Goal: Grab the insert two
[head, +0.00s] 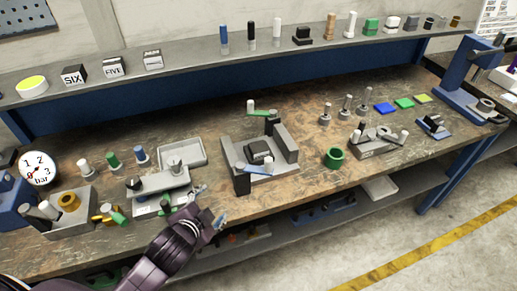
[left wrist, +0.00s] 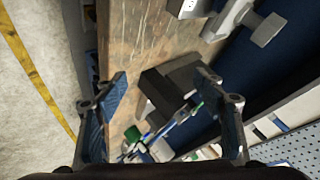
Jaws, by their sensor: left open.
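No object is legibly marked as insert two, so I cannot tell which one it is. Small upright pegs stand on the bench: white (head: 84,166), green (head: 112,159) and blue (head: 140,154) at the left, and several grey ones (head: 345,105) behind the middle. My left gripper (head: 212,206) is at the bench's front edge, between the grey stepped block and the large grey fixture. In the left wrist view its two fingers (left wrist: 162,95) are spread apart with nothing seen held between them. My right gripper is not in view.
A grey fixture with a green handle (head: 288,135) stands mid-bench. An empty-looking tray (head: 190,147) and a pressure gauge (head: 38,168) are left. The upper shelf (head: 190,58) carries several labelled blocks and cylinders.

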